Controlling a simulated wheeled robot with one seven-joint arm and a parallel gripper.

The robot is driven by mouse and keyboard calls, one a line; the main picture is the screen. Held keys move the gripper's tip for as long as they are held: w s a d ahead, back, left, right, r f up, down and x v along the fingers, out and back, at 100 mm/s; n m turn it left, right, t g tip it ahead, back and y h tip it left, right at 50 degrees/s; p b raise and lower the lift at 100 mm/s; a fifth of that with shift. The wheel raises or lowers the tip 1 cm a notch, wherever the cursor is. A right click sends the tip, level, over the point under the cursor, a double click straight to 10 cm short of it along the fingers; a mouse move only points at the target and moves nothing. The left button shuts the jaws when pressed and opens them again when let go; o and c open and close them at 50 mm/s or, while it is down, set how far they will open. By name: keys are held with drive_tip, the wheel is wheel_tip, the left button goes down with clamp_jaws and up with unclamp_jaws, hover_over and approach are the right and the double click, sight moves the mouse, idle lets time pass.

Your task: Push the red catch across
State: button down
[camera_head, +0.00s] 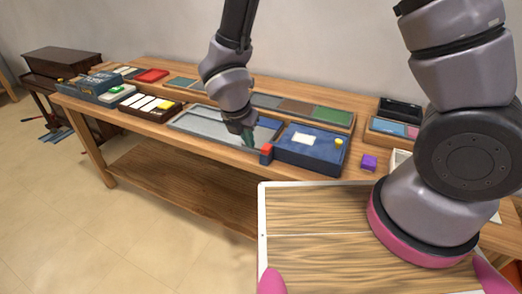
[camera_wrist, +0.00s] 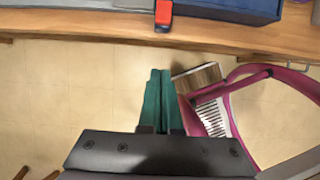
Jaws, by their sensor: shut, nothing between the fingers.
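The red catch (camera_head: 266,153) is a small red block with a dark lower part at the front left corner of a blue-lined box (camera_head: 320,158). It also shows in the wrist view (camera_wrist: 163,13) at the top, by the table's front edge, beside the dark blue box side (camera_wrist: 235,10). My gripper (camera_head: 249,138) has green fingers and is just left of the catch in the head view. In the wrist view its fingers (camera_wrist: 160,72) are together and empty, pointing toward the catch with a visible gap in the picture. Whether they touch it cannot be told from the head view.
A grey tray (camera_head: 195,124) lies left of the catch. A box with white and yellow blocks (camera_head: 150,105) is farther left. The wooden table's front edge (camera_wrist: 90,27) runs close by, with open floor (camera_wrist: 70,90) below.

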sight(266, 146)
drive_tip(key=shift+w+d+f, duration=0.6)
drive_tip(key=shift+w+f, duration=0.55)
drive_tip(key=shift+f, duration=0.4)
drive_tip(key=shift+w+d+f, duration=0.55)
drive_tip(key=shift+w+f, duration=0.65)
drive_tip(key=shift+f, duration=0.3)
drive_tip(key=shift+w+d+f, duration=0.6)
drive_tip(key=shift+w+f, duration=0.55)
drive_tip(key=shift+f, duration=0.4)
drive_tip(key=w, duration=0.1)
drive_tip(key=w+d, duration=0.1)
drive_tip(key=w, duration=0.1)
drive_tip(key=shift+w+d, duration=0.1)
drive_tip(key=shift+d, duration=0.2)
